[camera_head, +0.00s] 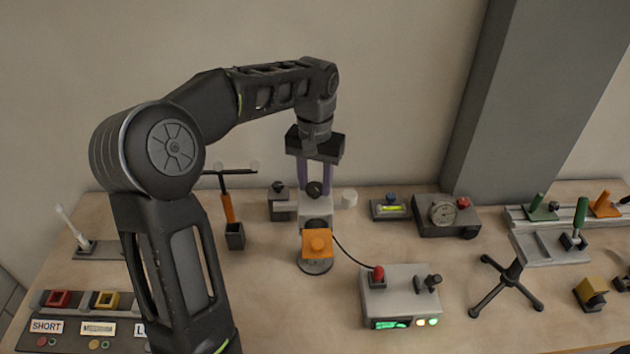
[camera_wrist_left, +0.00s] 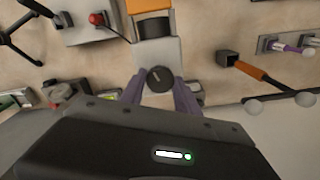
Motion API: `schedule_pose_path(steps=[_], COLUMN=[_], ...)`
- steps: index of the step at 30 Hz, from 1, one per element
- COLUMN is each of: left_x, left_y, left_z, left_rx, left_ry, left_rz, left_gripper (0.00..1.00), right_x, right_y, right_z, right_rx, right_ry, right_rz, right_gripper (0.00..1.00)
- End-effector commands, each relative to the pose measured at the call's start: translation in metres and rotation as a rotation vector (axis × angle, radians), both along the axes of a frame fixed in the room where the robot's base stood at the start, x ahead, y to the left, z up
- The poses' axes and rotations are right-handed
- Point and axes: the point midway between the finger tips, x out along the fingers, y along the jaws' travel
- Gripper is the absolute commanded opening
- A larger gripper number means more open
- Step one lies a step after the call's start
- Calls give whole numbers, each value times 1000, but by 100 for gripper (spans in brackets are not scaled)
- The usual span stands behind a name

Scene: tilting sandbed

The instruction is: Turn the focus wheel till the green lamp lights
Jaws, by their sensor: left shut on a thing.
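The focus wheel is a round black knob (camera_head: 315,189) on top of a grey instrument with an orange front block (camera_head: 317,243) and a round dark base. The wheel also shows in the left wrist view (camera_wrist_left: 160,79), with a pale mark on its face. My left gripper (camera_head: 315,184) comes down from above, its purple fingers shut on the wheel from both sides. A cable runs from the instrument to a grey box (camera_head: 388,283). On its front a green display (camera_head: 390,324) glows beside two small bright lamps (camera_head: 427,322); their colours are hard to tell. My right gripper is out of view.
An orange-handled T-shaped tool (camera_head: 228,208) stands left of the instrument. A gauge box (camera_head: 445,214) and a small level (camera_head: 390,207) are to the right. A black tripod stand (camera_head: 508,280) stands further right. Labelled trays (camera_head: 70,325) lie at front left.

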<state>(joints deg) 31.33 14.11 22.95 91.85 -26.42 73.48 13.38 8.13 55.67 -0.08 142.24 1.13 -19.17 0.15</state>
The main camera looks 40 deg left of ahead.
Motion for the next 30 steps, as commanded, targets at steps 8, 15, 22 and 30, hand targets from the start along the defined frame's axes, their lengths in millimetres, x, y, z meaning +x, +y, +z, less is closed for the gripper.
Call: schedule_pose_path(steps=[8, 15, 22, 30], left_x=[0, 0, 0, 0], left_y=[0, 0, 0, 0], left_z=[-1, -1, 0, 2], left_rx=[0, 0, 0, 0], left_ry=[0, 1, 1, 0], left_rz=[-15, -14, -13, -13], left_gripper=[0, 44, 59, 59], right_x=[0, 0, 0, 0], right_y=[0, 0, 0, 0], right_z=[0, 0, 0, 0], right_rx=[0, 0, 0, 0], right_ry=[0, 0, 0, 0], right_rz=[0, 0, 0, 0], right_gripper=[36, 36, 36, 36])
